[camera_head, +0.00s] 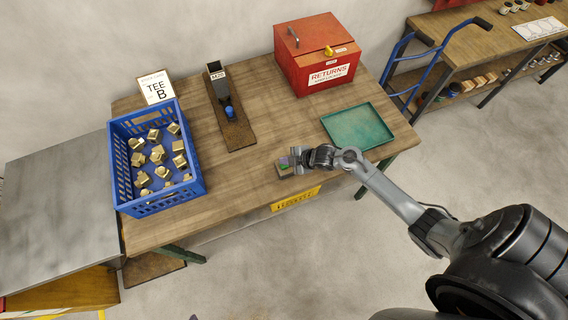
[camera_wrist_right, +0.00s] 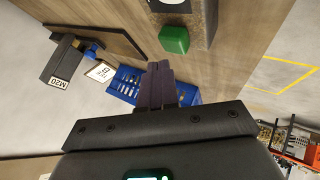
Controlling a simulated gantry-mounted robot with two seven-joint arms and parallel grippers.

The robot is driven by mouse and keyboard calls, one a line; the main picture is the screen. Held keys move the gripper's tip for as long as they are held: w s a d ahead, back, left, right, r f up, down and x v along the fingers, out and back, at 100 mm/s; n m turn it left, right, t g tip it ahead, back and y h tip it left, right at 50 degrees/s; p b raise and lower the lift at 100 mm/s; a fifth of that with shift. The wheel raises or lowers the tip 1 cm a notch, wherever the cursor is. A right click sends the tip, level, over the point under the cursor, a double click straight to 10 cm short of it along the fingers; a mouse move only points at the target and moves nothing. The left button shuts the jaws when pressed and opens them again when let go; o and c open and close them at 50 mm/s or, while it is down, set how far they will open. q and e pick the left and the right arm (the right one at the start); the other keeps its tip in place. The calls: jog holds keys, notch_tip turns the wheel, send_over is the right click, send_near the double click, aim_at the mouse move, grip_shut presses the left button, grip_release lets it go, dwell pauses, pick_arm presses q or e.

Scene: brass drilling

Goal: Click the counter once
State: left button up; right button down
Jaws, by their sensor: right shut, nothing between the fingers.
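The counter (camera_head: 284,172) is a small block near the front edge of the wooden table, partly hidden by my right gripper in the head view. In the right wrist view the counter (camera_wrist_right: 205,28) shows part of a white round face and a green button (camera_wrist_right: 174,39). My right gripper (camera_head: 293,160) is over the counter in the head view. In the right wrist view its fingers (camera_wrist_right: 159,68) are shut and empty, with the tips just beside the green button in the picture. I cannot tell whether they touch it. My left gripper is not in view.
A blue crate (camera_head: 193,191) of brass fittings stands at the table's left. A dark M20 holder (camera_head: 241,133), a red returns box (camera_head: 316,84) and a green tray (camera_head: 383,139) are also on the table (camera_head: 232,184). Bare tabletop lies between the crate and the counter.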

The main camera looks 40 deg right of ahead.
jog(key=shift+f, duration=0.2)
jog(key=shift+f, duration=0.25)
jog(key=shift+f+b, duration=0.55)
jog(key=shift+b, duration=0.1)
dwell(0.8)
dwell(0.3)
jog(key=shift+r+p, duration=1)
notch_tip(320, 180, up, 5)
jog(key=p, duration=0.5)
dwell(0.5)
